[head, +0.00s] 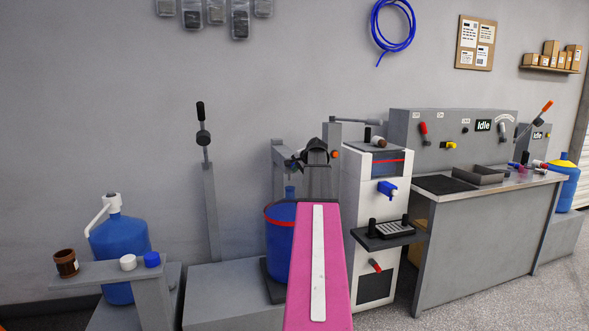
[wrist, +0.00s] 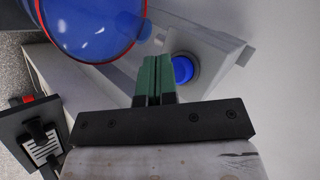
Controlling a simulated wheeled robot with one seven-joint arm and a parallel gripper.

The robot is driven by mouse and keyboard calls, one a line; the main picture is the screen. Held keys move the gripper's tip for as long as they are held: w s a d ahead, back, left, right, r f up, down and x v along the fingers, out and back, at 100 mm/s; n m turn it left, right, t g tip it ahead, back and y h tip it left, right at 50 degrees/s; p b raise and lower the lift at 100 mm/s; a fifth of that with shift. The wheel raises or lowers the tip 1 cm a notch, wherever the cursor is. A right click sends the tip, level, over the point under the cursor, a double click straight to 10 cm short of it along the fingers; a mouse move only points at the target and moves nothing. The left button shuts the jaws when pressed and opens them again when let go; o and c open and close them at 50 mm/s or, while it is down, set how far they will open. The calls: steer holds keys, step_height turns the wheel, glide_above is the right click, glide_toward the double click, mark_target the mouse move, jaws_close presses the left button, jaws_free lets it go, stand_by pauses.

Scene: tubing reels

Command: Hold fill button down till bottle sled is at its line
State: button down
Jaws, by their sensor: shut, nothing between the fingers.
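In the wrist view, my gripper (wrist: 158,62) has its green fingers shut together with nothing between them. A round blue button (wrist: 182,70) in a grey collar sits on a grey surface just right of the fingertips. The fingers appear beside it rather than over it; I cannot tell the gap in depth. I take it for the fill button, but no label shows. A large blue vessel with a red rim (wrist: 88,25) is at upper left; in the head view this blue vessel (head: 279,238) is partly behind my pink arm. I cannot pick out the bottle sled or its line.
In the head view, a white cabinet (head: 372,200) with a blue tap and dark shelf stands right of my arm. A grey bench (head: 480,225) with "Idle" displays is further right. A blue jug (head: 120,245) and small bench (head: 105,270) are left.

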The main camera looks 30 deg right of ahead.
steer(key=shift+s, duration=0.15)
steer(key=s, duration=0.2)
steer(key=s+a, duration=0.1)
steer(key=s, duration=0.1)
steer(key=shift+s+a, duration=0.15)
steer(key=shift+s, duration=0.25)
stand_by(0.4)
steer(key=s+a+f+n+g, duration=0.3)
steer(key=a+f, duration=0.9)
steer(key=a, duration=0.1)
steer(key=s+a+f+n+g, duration=0.2)
steer(key=s+a+f+n, duration=0.1)
steer(key=a+f, duration=0.95)
steer(key=s+a+f+n+g+h, duration=0.1)
steer(key=s+a+f+n+g, duration=0.3)
steer(key=s+a+f, duration=1)
steer(key=s+a+n, duration=0.3)
steer(key=a, duration=0.1)
steer(key=shift+f+n+g+h, duration=0.3)
steer(key=shift+f, duration=0.05)
